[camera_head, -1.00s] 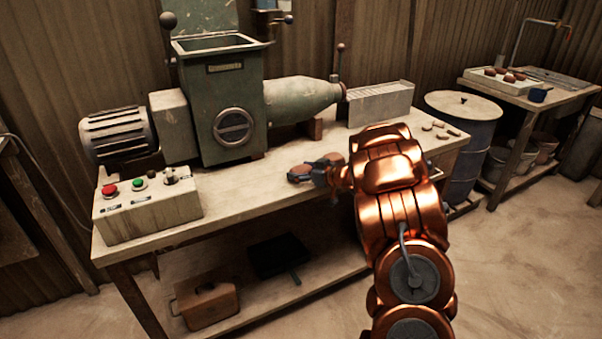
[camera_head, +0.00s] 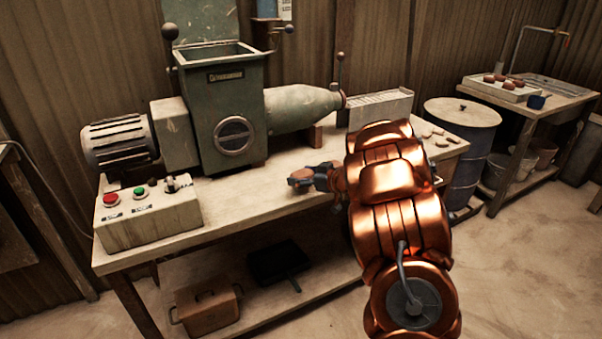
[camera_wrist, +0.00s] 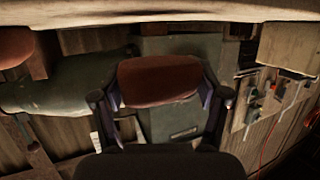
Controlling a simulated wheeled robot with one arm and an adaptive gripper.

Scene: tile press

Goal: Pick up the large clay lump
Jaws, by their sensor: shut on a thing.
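The large clay lump (camera_wrist: 160,80) is reddish brown and sits between the two fingers of my gripper (camera_wrist: 163,98) in the wrist view. The fingers are shut on its left and right sides. In the head view, the lump (camera_head: 301,174) shows small at the tip of my gripper (camera_head: 308,181), in front of the green press. My gripper appears over the front part of the workbench. The gap between the lump and the bench top cannot be judged clearly. My copper arm hides part of the bench to the right.
The green press (camera_head: 225,110) with its open hopper stands behind my gripper. A control box (camera_head: 148,215) with red and green buttons is at the left of the workbench (camera_head: 240,208). Small clay pieces (camera_head: 440,142) lie at its right end, beside a blue drum (camera_head: 462,165).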

